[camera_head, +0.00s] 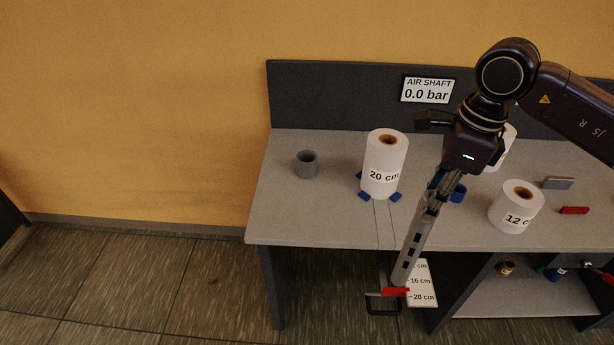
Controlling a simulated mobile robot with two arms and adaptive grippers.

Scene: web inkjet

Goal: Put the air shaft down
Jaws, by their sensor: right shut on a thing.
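The air shaft (412,250) is a long grey bar with dark slots along it. It hangs tilted, its lower end toward the front of the table and in front of the table's edge. My right gripper (436,188) is shut on its upper part. A sign (427,90) on the back panel reads "AIR SHAFT 0.0 bar". My left gripper is not in view.
Another roll is partly hidden behind my gripper. A red block (574,210) lies right. The table's front left is clear.

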